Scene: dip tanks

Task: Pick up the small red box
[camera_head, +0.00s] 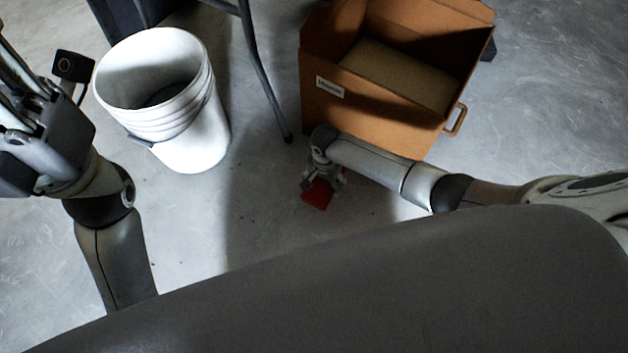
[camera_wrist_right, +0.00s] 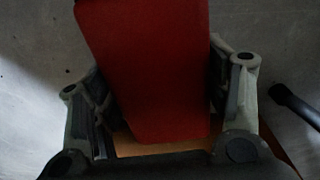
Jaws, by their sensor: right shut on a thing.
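The small red box (camera_head: 317,193) is low over or on the floor, in front of the brown box, in the head view. It fills the upper middle of the right wrist view (camera_wrist_right: 150,65), tilted a little. My right gripper (camera_head: 324,182) is shut on it, with a finger on each side of it in the wrist view (camera_wrist_right: 160,95). Whether the red box touches the floor I cannot tell. My left gripper (camera_head: 30,110) is at the left edge of the head view, partly cut off, and its fingertips do not show clearly.
An open brown box (camera_head: 375,125) with a label and a handle stands behind my right gripper. A white bucket (camera_head: 190,135) stands at the left. A dark metal leg (camera_head: 265,75) comes down between them. The grey floor (camera_head: 240,210) is clear in front.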

